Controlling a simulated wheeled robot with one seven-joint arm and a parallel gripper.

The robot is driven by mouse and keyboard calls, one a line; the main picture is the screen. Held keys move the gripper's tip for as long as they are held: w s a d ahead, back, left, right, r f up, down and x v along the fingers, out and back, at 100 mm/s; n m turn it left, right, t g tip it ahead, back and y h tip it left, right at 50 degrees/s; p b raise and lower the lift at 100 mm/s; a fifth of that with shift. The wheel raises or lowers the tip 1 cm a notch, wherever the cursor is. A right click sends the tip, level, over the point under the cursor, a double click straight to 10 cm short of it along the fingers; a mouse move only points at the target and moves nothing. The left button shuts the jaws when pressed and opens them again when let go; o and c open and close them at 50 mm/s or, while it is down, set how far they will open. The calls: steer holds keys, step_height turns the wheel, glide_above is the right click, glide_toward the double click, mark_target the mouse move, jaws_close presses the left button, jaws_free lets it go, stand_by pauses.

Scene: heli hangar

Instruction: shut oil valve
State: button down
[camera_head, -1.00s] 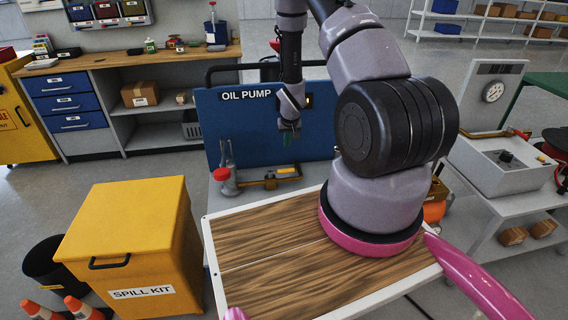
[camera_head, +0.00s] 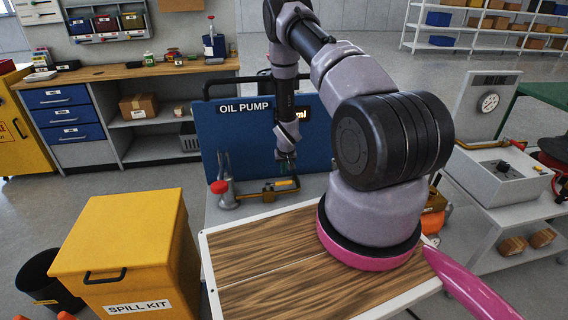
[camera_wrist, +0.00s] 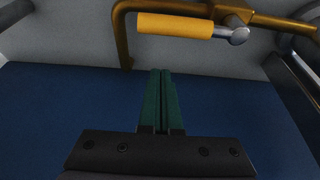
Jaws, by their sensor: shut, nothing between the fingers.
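The oil valve's yellow handle (camera_head: 284,185) lies on a brass pipe in front of the blue OIL PUMP panel (camera_head: 230,150). In the wrist view the yellow handle (camera_wrist: 175,25) runs across the top, with a grey metal end (camera_wrist: 238,35) at its right and the brass pipe (camera_wrist: 122,35) at its left. My gripper (camera_head: 287,164) is just above the handle in the head view. In the wrist view my gripper (camera_wrist: 161,73) shows its green fingers together and empty, their tips apart from the handle in the picture. The true gap is hard to judge.
A red-topped fitting (camera_head: 220,187) stands left of the handle. A wooden-topped surface (camera_head: 265,250) lies in front. A yellow spill kit bin (camera_head: 125,245) stands at the left, and a grey gauge box (camera_head: 500,180) at the right.

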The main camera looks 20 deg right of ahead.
mark_target(286, 183)
steer(key=s, duration=0.3)
steer(key=shift+s+a+f, duration=0.2)
steer(key=shift+s+a, duration=0.1)
steer(key=shift+a, duration=0.1)
steer(key=shift+s+m+h, duration=0.3)
steer(key=shift+s+m, duration=0.2)
steer(key=shift+m, duration=0.2)
steer(key=shift+s+a+m+g+h, duration=0.15)
steer(key=shift+s+m, duration=0.2)
steer(key=shift+m, duration=0.15)
steer(key=shift+s+a+m+g+h, duration=0.15)
steer(key=shift+s+m, duration=0.15)
steer(key=shift+m, duration=0.2)
steer(key=s+a+m+g, duration=0.1)
steer(key=a+m, duration=0.1)
steer(key=m, duration=0.2)
steer(key=s+a+m+g+h, duration=0.1)
steer(key=s+a+m, duration=0.1)
steer(key=m, duration=0.3)
steer(key=s+a+m+g+h, duration=0.1)
steer(key=s+a+m, duration=0.1)
steer(key=a+m, duration=0.1)
steer(key=shift+s+m+g, duration=0.1)
steer(key=shift+m+g, duration=0.3)
steer(key=shift+m, duration=0.4)
steer(key=shift+a, duration=0.15)
